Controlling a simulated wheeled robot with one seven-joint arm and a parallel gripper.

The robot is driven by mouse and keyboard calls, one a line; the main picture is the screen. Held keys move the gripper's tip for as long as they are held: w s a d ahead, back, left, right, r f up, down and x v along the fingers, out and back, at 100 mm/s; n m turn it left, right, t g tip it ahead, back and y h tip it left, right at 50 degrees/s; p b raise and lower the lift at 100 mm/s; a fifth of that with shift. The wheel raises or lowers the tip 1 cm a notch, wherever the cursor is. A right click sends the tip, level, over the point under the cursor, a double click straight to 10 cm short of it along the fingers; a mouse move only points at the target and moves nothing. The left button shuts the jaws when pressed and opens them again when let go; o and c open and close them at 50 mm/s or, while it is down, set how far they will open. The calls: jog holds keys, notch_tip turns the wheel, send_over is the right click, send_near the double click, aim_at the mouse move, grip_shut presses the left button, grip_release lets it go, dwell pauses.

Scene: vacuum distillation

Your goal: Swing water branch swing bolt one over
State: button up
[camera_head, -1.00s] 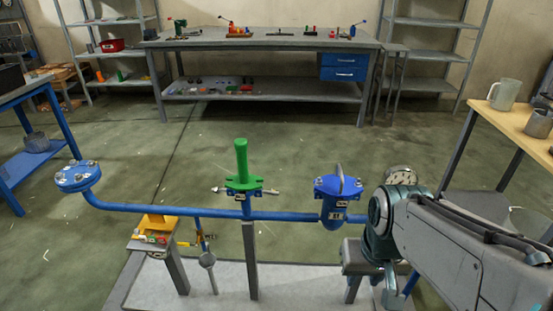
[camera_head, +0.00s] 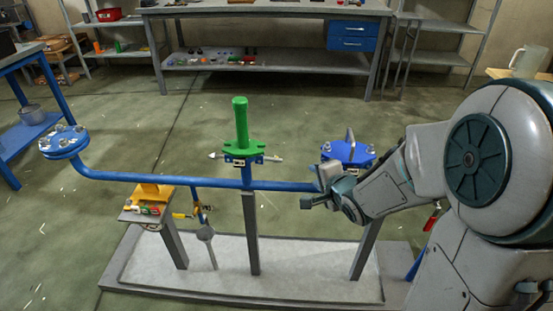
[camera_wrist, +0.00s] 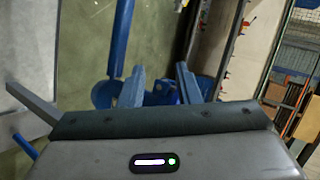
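A blue pipe line (camera_head: 200,182) carries a green capped fitting (camera_head: 241,125) in the middle, with silver swing bolts (camera_head: 268,158) sticking out at its sides. A blue fitting with a handle plate (camera_head: 347,151) stands at the right end, partly hidden by my arm. I cannot tell which fitting is the water branch. My gripper (camera_head: 312,188) is in front of the blue fitting, at about pipe height. In the wrist view, my gripper's fingers (camera_wrist: 160,70) are apart with nothing seen between them. Blue parts (camera_wrist: 106,93) show behind them; contact cannot be told.
A blue round flange (camera_head: 64,142) with bolts ends the pipe at left. A yellow-topped stand (camera_head: 152,195) with small coloured items stands below the pipe. Grey posts rise from a pale base plate (camera_head: 310,285). A workbench (camera_head: 270,10) is at the back.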

aim_at(276, 160)
jog(key=w+a+f+y+b, duration=0.1)
jog(key=w+a, duration=0.2)
jog(key=w, duration=0.1)
jog(key=w+a+f+m+y+b, duration=0.1)
jog(key=w+a+f+b, duration=0.1)
jog(key=w+a, duration=0.1)
jog(key=w+a+f+m+y+b, duration=0.1)
jog(key=w+a+b, duration=0.1)
jog(key=w+a, duration=0.2)
jog(key=shift+w+a+f+t+y, duration=0.2)
jog(key=shift+w+a+t+y, duration=0.15)
jog(key=shift+a, duration=0.25)
grip_shut()
